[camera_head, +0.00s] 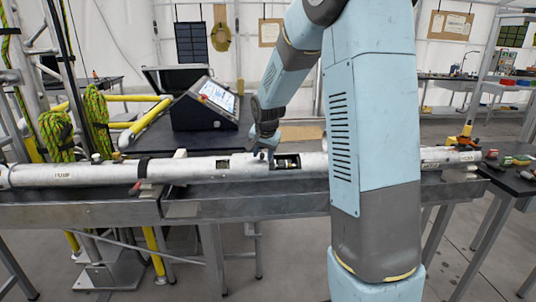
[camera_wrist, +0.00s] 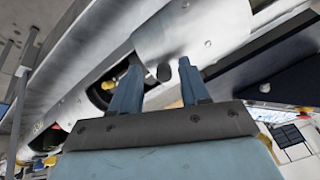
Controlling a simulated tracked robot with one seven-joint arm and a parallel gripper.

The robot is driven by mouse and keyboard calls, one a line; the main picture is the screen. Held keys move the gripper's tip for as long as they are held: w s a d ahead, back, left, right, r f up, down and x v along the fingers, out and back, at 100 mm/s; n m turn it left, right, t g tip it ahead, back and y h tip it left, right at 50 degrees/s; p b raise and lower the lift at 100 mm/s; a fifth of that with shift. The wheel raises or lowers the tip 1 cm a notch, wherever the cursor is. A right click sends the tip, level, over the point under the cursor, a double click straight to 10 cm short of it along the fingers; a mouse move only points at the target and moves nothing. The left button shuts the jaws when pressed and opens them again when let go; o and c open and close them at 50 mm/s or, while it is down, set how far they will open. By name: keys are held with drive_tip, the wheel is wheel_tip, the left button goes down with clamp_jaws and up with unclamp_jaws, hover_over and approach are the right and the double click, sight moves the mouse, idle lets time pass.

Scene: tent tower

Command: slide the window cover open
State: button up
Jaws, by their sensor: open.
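A long whitish metal tube (camera_head: 90,174) lies across the bench. It has a dark window opening (camera_head: 287,161), which also shows in the wrist view (camera_wrist: 104,92). A pale curved cover (camera_wrist: 195,32) sits beside the opening and leaves it at least partly uncovered. A small knob (camera_wrist: 163,73) stands on the cover's edge. My gripper (camera_head: 264,151) is at the tube, just left of the opening in the head view. In the wrist view its two blue fingers (camera_wrist: 158,88) are apart, with the knob seen between their tips. I cannot tell whether either finger touches the knob.
A smaller opening (camera_head: 223,164) lies farther left on the tube. A black case with a lit screen (camera_head: 216,97) stands behind the tube. Green rope coils (camera_head: 57,135) and yellow bars are at the left. My arm hides part of the tube's right side.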

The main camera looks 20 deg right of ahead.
drive_tip(key=d+v, duration=0.1)
drive_tip(key=v, duration=1.2)
drive_tip(key=shift+a+r, duration=0.3)
drive_tip(key=shift+a, duration=0.2)
drive_tip(key=shift+s, duration=0.1)
drive_tip(key=s+a+n, duration=0.1)
drive_tip(key=s+n, duration=0.3)
drive_tip(key=s, duration=1.1)
drive_tip(key=s+a+r+n, duration=0.1)
drive_tip(key=s+n, duration=0.2)
drive_tip(key=s, duration=1.2)
drive_tip(key=shift+s+a+r+n+y, duration=0.2)
drive_tip(key=shift+s+a+n+y, duration=0.15)
drive_tip(key=shift+s+n+y, duration=0.05)
